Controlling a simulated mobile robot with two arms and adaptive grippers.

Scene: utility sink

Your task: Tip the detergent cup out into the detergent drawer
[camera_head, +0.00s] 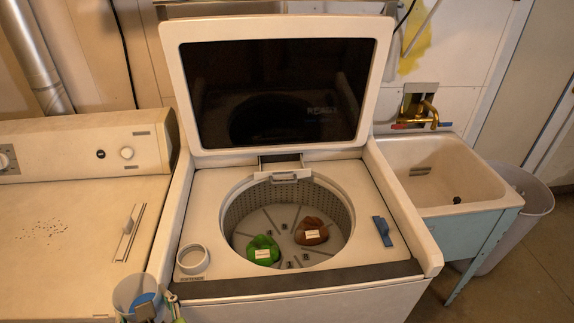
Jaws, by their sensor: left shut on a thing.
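The detergent cup (125,295) is a pale, round cup with blue contents, at the bottom left in the head view. It is over the gap between the two machines, near the washer's front left corner. My left gripper (158,306) is shut on the cup at its right side; its lower part is cut off by the frame edge. A small drawer-like part with a pale handle (285,177) sits at the back rim of the washer opening, likely the detergent drawer. How far it is open I cannot tell. My right gripper is not in view.
The washer lid (280,152) stands open. The drum (285,215) holds a green bundle (263,250) and a brown one (311,232). A round softener cup (192,259) sits front left, a blue piece (382,231) at the right. A sink (450,170) stands right.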

